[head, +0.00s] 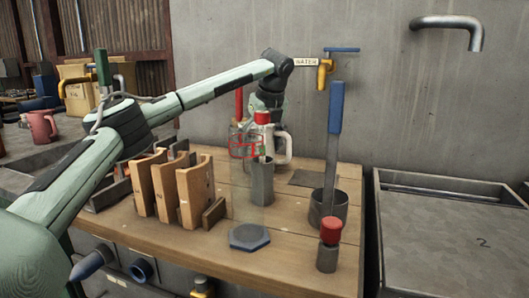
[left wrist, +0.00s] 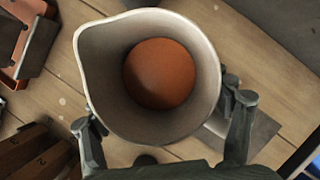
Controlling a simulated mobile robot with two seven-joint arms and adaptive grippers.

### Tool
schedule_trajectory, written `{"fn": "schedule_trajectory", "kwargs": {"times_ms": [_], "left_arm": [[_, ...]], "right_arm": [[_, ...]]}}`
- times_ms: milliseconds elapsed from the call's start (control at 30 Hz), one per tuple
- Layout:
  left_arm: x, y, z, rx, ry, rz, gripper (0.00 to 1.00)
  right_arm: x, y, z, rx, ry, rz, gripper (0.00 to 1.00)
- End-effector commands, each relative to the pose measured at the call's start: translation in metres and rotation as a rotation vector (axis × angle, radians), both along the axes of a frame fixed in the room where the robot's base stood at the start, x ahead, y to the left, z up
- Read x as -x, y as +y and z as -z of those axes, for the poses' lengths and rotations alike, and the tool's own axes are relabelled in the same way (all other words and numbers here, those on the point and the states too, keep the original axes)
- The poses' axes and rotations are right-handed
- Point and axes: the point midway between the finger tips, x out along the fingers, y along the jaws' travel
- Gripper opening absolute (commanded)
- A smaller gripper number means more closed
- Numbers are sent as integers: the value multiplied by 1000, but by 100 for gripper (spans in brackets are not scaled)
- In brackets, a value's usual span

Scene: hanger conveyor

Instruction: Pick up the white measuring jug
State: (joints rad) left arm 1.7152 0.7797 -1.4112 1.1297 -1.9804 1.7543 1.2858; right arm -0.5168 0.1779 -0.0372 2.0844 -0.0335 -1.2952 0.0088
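The white measuring jug (head: 286,151) is near the back of the wooden table in the head view, partly hidden behind other items. My left gripper (head: 268,100) is at the jug from above and behind; its fingertips are hidden there. In the left wrist view the jug (left wrist: 95,70) fills the middle, seen from above, with a round orange-brown surface inside. My left gripper's fingers (left wrist: 163,117) lie on either side of the jug, close to its wall. I cannot tell whether they press on it. My right gripper is not in view.
Wooden blocks (head: 157,190) stand at the left of the table. A grey cylinder (head: 262,182), a dark pot (head: 341,208) with a blue-handled tool (head: 336,108) and a red-topped piece (head: 328,246) stand nearby. A water tap (head: 325,73) is above; a sink (head: 440,235) is at right.

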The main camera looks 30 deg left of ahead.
Motion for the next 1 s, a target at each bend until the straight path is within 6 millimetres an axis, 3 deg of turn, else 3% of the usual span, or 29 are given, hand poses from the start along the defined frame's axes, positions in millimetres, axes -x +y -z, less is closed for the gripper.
{"fn": "schedule_trajectory", "kwargs": {"times_ms": [33, 433, 767, 1000], "left_arm": [[0, 0, 0, -1, 2, -1, 66], [0, 0, -1, 0, -1, 0, 18], [0, 0, -4, 0, -1, 0, 18], [-1, 0, -30, 0, -4, -1, 18]], "right_arm": [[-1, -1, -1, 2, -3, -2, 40], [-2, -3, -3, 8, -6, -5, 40], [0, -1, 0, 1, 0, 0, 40], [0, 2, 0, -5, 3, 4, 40]]}}
